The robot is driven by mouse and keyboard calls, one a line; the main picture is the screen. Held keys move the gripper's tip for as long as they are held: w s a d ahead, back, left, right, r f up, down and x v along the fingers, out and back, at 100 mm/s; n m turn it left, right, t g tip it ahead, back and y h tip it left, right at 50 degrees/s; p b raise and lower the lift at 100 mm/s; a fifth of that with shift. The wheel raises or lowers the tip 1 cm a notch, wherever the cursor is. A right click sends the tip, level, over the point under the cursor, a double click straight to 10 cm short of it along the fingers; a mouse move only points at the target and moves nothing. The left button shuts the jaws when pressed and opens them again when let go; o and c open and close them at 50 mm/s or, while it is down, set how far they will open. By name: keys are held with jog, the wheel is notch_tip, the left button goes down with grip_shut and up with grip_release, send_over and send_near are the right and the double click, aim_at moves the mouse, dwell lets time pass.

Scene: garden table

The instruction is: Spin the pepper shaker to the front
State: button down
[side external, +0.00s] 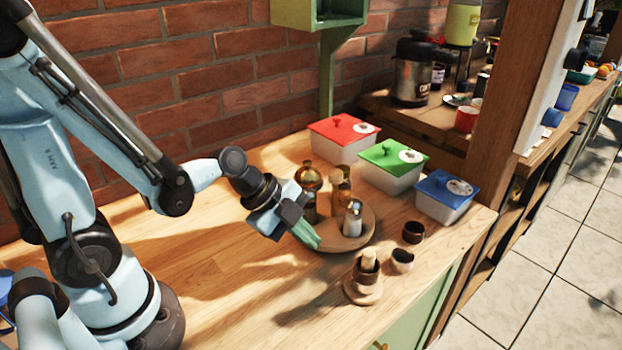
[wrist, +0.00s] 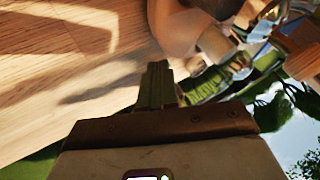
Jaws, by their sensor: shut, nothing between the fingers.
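A round wooden turntable (side external: 362,239) stands on the wooden counter. It carries a small shaker (side external: 352,220) with a metal top near its front right, an amber bottle (side external: 308,176) at the back left, and a brown wooden-looking container (side external: 341,182) at the back. I cannot tell which one is the pepper shaker. My gripper (side external: 312,239) is shut and empty, with its green fingers pointing down at the turntable's left front rim. Whether they touch the rim is unclear. In the wrist view the closed green fingers (wrist: 156,88) sit below a blurred, rounded brown shape.
Red-lidded (side external: 343,134), green-lidded (side external: 393,161) and blue-lidded (side external: 445,193) boxes stand behind and to the right. The counter's left part is clear.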

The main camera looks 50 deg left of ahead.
aim_at(343, 245)
jog(key=shift+x, duration=1)
jog(key=shift+w, duration=2)
